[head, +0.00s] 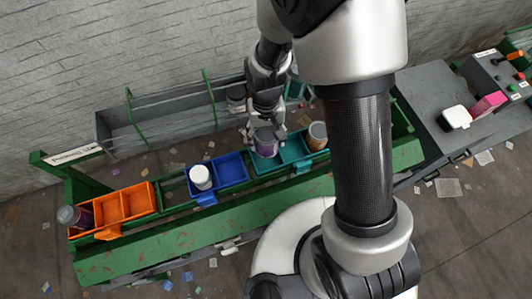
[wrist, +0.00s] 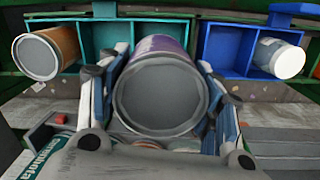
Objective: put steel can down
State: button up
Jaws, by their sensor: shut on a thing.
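The steel can (head: 265,143), with a purple label and a grey metal end, is held in my gripper (head: 265,122). In the wrist view the can (wrist: 158,95) points its round grey end at the camera, with a finger pressed on each side. In the head view it overlaps the left part of the teal bin (head: 294,152). Whether its bottom touches the bin floor cannot be told. The wrist view shows bare teal compartments (wrist: 98,40) behind the can.
An orange-brown can (head: 317,134) stands at the teal bin's right end. A white can (head: 200,177) stands in the blue bin (head: 233,169), whose right compartment is empty. A green rail (head: 160,245) runs in front.

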notch_tip(320, 180, down, 11)
jog(key=shift+r+b, duration=0.1)
jog(key=shift+b, duration=1.05)
jog(key=shift+s+f, duration=0.15)
jog(key=shift+f, duration=0.15)
jog(key=shift+s+d+f+b, duration=0.15)
jog(key=shift+f+b, duration=0.2)
jog(key=shift+b, duration=0.2)
jog(key=c, duration=0.4)
jog(key=o, duration=1.1)
jog(key=shift+c, duration=0.2)
jog(key=shift+o, duration=1.3)
jog(key=shift+w+a+f, duration=0.15)
jog(key=shift+w+a, duration=0.05)
jog(key=shift+o, duration=0.5)
